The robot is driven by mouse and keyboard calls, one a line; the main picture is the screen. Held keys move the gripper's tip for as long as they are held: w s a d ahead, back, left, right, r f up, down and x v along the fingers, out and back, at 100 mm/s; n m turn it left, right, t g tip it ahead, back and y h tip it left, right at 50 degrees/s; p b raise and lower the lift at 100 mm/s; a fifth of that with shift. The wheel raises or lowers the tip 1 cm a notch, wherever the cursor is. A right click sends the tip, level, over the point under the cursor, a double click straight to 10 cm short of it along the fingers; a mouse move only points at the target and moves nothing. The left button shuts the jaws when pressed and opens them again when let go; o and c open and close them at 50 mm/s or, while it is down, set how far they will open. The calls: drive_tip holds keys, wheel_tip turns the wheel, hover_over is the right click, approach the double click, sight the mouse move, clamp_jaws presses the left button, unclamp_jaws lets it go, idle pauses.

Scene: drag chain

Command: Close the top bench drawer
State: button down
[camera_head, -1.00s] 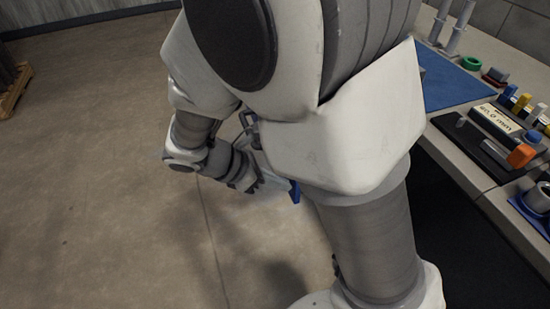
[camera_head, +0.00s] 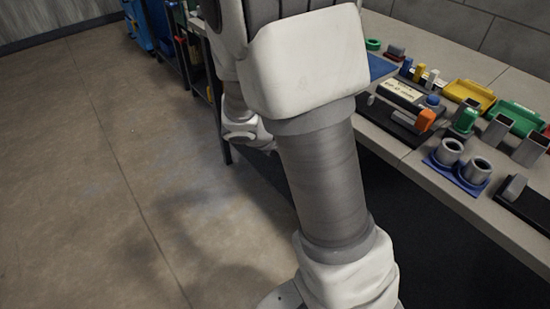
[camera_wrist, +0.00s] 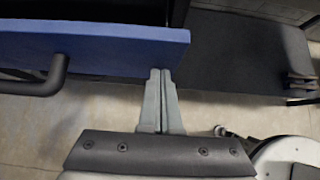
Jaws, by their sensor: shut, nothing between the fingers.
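In the wrist view a blue drawer front (camera_wrist: 90,50) spans the upper left, with a dark bar handle (camera_wrist: 40,82) on its near side. My gripper (camera_wrist: 160,72) is shut and empty. Its two grey fingers lie side by side, and their tips are at the lower edge of the blue front, near its right end. I cannot tell whether they touch it. How far the drawer stands out is not clear. In the head view my arm hides the gripper, and the drawer cannot be made out. The bench top (camera_head: 400,150) runs along the right.
On the bench are a blue double cup holder (camera_head: 450,172), a yellow tray (camera_head: 470,93), a green tray (camera_head: 518,117) and an orange block (camera_head: 425,120). A dark flat surface (camera_wrist: 250,55) lies right of the drawer in the wrist view. Open floor (camera_head: 90,200) fills the left.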

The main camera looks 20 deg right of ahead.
drive_tip(key=d, duration=0.1)
drive_tip(key=w+d, duration=0.1)
drive_tip(key=d, duration=0.3)
drive_tip(key=shift+w+d, duration=0.25)
drive_tip(key=shift+w, duration=0.05)
drive_tip(key=shift+d+r, duration=0.1)
drive_tip(key=shift+d, duration=0.1)
drive_tip(key=shift+d, duration=0.1)
